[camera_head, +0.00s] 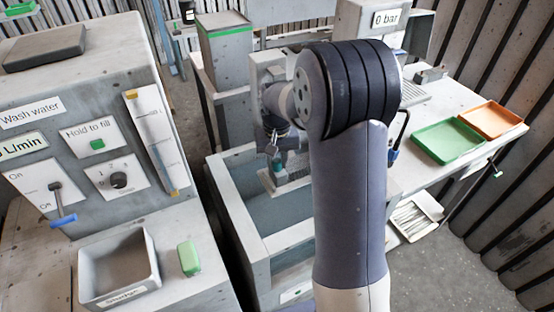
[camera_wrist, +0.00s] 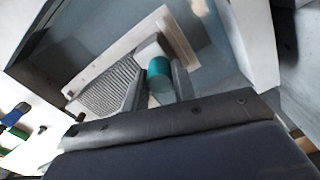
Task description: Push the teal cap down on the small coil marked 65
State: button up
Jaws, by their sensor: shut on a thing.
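My gripper (camera_wrist: 157,84) has its two fingers on either side of the teal cap (camera_wrist: 159,72) in the wrist view, shut on it. A pale block (camera_wrist: 151,45) shows just beyond the cap; I cannot tell if they touch. In the head view the teal cap (camera_head: 277,163) is small below my gripper (camera_head: 279,152), over the open grey tank, partly hidden by my arm. No coil marked 65 can be made out in either view.
A ribbed grey plate (camera_wrist: 105,86) in a pale frame lies below the gripper. The tank's pale rim (camera_head: 228,205) surrounds it. At left are a control cabinet (camera_head: 95,110), a grey bin (camera_head: 118,268) and a green block (camera_head: 189,258). Green (camera_head: 447,141) and orange (camera_head: 490,119) trays lie right.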

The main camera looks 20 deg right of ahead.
jog(key=shift+f, duration=0.1)
jog(key=o, duration=1)
jog(key=shift+o, duration=0.2)
notch_tip(320, 180, up, 11)
jog(key=b, duration=0.1)
jog(key=shift+f, duration=0.25)
notch_tip(320, 180, down, 10)
jog(key=shift+f+p, duration=0.2)
jog(key=shift+p, duration=0.35)
jog(key=shift+r, duration=0.25)
